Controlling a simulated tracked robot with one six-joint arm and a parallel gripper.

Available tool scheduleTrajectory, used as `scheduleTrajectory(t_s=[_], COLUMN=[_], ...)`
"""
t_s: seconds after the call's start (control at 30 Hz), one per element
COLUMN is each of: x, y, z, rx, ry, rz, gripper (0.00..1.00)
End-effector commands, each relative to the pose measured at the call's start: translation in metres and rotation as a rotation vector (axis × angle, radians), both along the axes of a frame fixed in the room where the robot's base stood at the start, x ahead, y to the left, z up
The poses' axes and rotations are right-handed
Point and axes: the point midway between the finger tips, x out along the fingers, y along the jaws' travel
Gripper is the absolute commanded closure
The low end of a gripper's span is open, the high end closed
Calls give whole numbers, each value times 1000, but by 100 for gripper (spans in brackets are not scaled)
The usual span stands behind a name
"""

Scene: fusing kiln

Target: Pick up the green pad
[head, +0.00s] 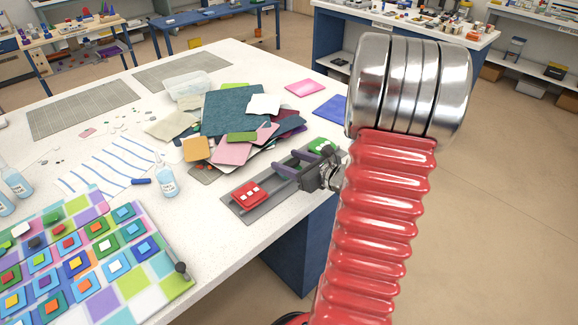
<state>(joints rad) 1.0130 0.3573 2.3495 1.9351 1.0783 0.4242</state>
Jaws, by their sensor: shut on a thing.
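A green pad (322,145) with small pale squares on it shows at the far right end of a grey strip-like tray (231,208), partly behind my gripper. A red pad (250,193) with white squares lies at the tray's near left end. My gripper (287,163) reaches in from the right, low over the middle of the tray, between the red and green pads. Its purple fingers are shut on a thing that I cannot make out. The green pad seems beside the gripper; I cannot tell whether they touch.
A pile of coloured sheets (236,105) lies behind the tray. A glue bottle (166,178) stands to the left. Many coloured tiles (75,262) cover a bright panel at the front left. The table's edge (265,222) runs close in front of the tray.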

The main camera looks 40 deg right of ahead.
Motion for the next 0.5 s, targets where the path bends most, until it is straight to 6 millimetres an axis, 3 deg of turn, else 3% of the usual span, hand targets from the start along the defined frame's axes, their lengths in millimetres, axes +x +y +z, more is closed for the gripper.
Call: scheduleTrajectory(t_s=[0.27,0.5], x=[0,0], y=[0,0], z=[11,41], rx=[-2,-6], ry=[-1,-3], rz=[1,2], gripper=[72,72])
